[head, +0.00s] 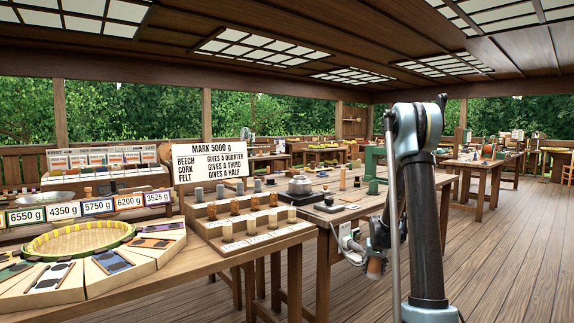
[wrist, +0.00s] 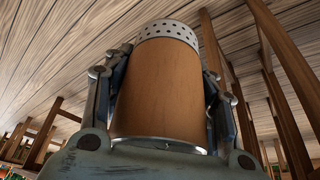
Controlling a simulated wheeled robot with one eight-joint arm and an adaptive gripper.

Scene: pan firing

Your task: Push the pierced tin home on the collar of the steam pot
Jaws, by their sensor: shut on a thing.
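My gripper (head: 378,250) hangs low on the right of the work table, in front of its edge. In the wrist view my gripper (wrist: 168,65) is shut on the pierced tin (wrist: 166,88), with a finger on each side. The tin has a tan-brown body, a pale metal band full of holes at its far end and a bright metal rim by the palm. In the head view the tin (head: 376,268) is small and partly covered by the fingers. A squat silver pot (head: 300,186), apparently the steam pot, stands on the table, apart from the gripper. Its collar is too small to make out.
A stepped wooden rack (head: 258,237) with several small cylinders stands left of the pot. A sign (head: 214,162) stands behind. Open plank floor (head: 510,260) lies to the right.

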